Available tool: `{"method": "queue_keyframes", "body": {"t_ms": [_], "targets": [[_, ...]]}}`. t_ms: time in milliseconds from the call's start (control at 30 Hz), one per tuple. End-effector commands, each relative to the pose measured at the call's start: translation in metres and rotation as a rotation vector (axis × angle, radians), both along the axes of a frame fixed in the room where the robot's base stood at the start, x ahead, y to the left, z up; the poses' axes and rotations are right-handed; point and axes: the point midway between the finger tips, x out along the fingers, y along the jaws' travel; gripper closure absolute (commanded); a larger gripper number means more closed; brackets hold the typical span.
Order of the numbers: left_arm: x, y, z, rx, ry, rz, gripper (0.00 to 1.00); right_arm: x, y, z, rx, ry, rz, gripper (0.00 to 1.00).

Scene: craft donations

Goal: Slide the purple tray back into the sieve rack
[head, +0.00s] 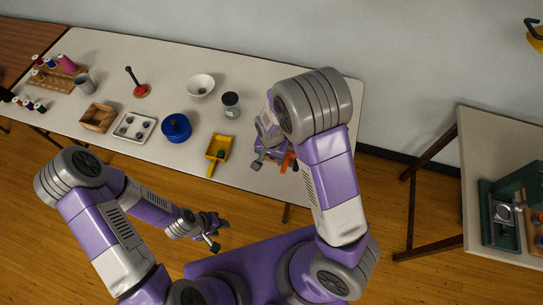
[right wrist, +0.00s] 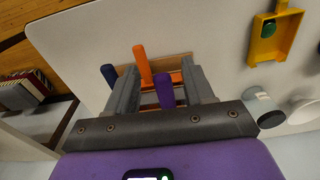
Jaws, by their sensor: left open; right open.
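In the right wrist view, a purple handle (right wrist: 164,92), which looks like the purple tray's, stands between the fingers of my right gripper (right wrist: 163,88). Whether they touch it I cannot tell. An orange handle (right wrist: 142,62) and a dark blue handle (right wrist: 108,74) stand close by. The rack and tray bodies are mostly hidden behind the gripper. In the head view my right gripper (head: 272,158) is open at the table's right end, beside an orange part (head: 288,161); my arm hides much there. My left gripper (head: 212,234) is open and empty, in front of the table.
Left of my right gripper on the table (head: 240,170) are a yellow scoop-like tray (head: 217,149), a grey-lidded jar (head: 231,104), a blue pot (head: 176,127) and a white bowl (head: 200,85).

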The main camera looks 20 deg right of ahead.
Motion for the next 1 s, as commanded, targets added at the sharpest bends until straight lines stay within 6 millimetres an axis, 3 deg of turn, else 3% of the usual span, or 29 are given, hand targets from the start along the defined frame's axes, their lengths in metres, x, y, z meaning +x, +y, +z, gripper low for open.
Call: {"method": "queue_keyframes", "body": {"t_ms": [167, 600, 900, 1000], "targets": [[0.000, 0.000, 0.001, 0.000, 0.000, 0.000, 0.57, 0.000, 0.001, 0.006, 0.001, -0.001, 0.001, 0.48], [0.000, 0.000, 0.014, 0.000, 0.000, 0.000, 0.57, -0.003, 0.002, 0.070, 0.001, -0.002, 0.001, 0.48], [0.000, 0.000, 0.014, 0.000, 0.000, 0.000, 0.57, -0.004, 0.001, 0.076, 0.000, 0.000, -0.001, 0.48], [0.000, 0.000, 0.012, 0.000, 0.000, 0.000, 0.57, -0.006, 0.001, 0.067, 0.003, 0.005, 0.010, 0.48]]}}
